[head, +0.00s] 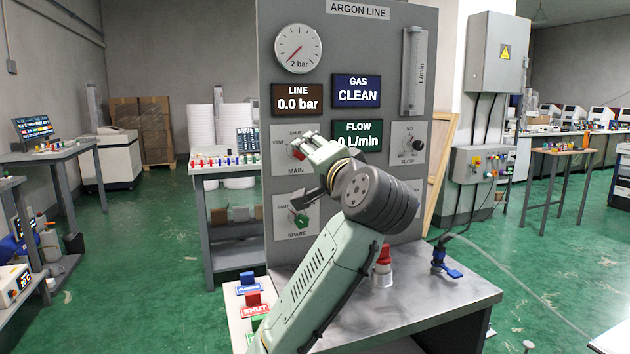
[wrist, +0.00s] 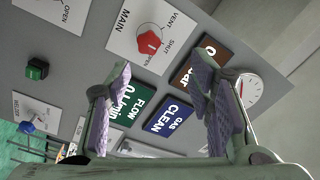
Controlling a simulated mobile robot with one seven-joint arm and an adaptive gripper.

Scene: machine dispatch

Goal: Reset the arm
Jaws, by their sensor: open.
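My arm reaches up across the front of the grey argon panel (head: 350,20). My gripper (head: 314,143) is beside the MAIN valve's red knob (head: 298,153) and partly covers that plate. In the wrist view my gripper (wrist: 165,78) is open, its two purple-padded fingers apart with nothing between them. The red knob (wrist: 149,43) shows beyond the fingertips, apart from them as far as I can tell.
The SPARE valve's green knob (head: 299,219) is below my gripper. A metal shelf (head: 440,293) in front of the panel holds a red-topped cylinder (head: 383,266) and a blue-handled valve (head: 446,262). Labelled blocks (head: 254,301) stand left of my arm.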

